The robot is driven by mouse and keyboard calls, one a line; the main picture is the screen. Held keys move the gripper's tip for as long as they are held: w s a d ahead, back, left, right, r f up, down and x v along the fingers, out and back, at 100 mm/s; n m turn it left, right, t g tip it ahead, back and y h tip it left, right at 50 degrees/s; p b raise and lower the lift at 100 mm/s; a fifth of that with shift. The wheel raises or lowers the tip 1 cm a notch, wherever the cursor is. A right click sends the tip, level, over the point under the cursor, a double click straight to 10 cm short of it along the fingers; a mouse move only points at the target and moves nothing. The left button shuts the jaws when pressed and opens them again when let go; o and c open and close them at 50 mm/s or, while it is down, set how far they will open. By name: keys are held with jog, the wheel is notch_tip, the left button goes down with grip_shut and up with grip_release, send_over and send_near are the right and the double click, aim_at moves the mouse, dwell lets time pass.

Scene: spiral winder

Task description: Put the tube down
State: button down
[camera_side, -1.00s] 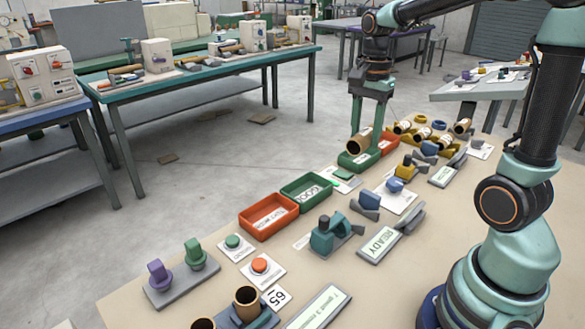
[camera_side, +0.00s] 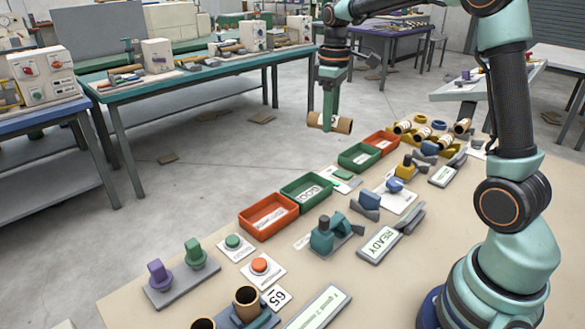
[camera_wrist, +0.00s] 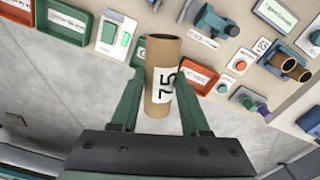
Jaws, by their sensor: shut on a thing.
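A brown cardboard tube (camera_side: 341,125) with a white label is held by my gripper (camera_side: 330,122), which is shut on it. The tube is lifted in the air, lying roughly level in the side view, above and beyond the far edge of the bench. In the wrist view the tube (camera_wrist: 162,75) shows between the two green fingers, and its label reads 75. My gripper (camera_wrist: 162,90) has one finger on each side of it.
Red and green trays line the bench's far edge: a green tray (camera_side: 360,156), a red tray (camera_side: 382,143), a green tray (camera_side: 306,187) and a red tray (camera_side: 268,216). Several tubes (camera_side: 422,132) lie in a yellow rack. Two more tubes stand at the near end (camera_side: 246,299).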

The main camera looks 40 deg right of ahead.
aim_at(319, 115)
jog(key=w+n, duration=0.1)
jog(key=n, duration=0.1)
jog(key=w+n, duration=0.1)
jog(key=n, duration=0.2)
jog(key=w+n, duration=0.1)
jog(key=n, duration=0.1)
jog(key=shift+w+a+f+n, duration=0.1)
jog(key=shift+a+f+n, duration=0.1)
jog(key=shift+f+n, duration=0.1)
jog(key=f+n, duration=0.2)
jog(key=f, duration=0.4)
jog(key=w+f+n, duration=0.1)
jog(key=f+n, duration=0.1)
jog(key=f, duration=0.5)
jog(key=w+f+n, duration=0.1)
jog(key=f+n, duration=0.1)
jog(key=f, duration=0.5)
jog(key=shift+w+a+f+n, duration=0.2)
jog(key=shift+w+f+n, duration=0.05)
jog(key=shift+n, duration=0.05)
jog(key=shift+f, duration=0.1)
jog(key=shift+f, duration=0.2)
jog(key=c, duration=0.7)
grip_release()
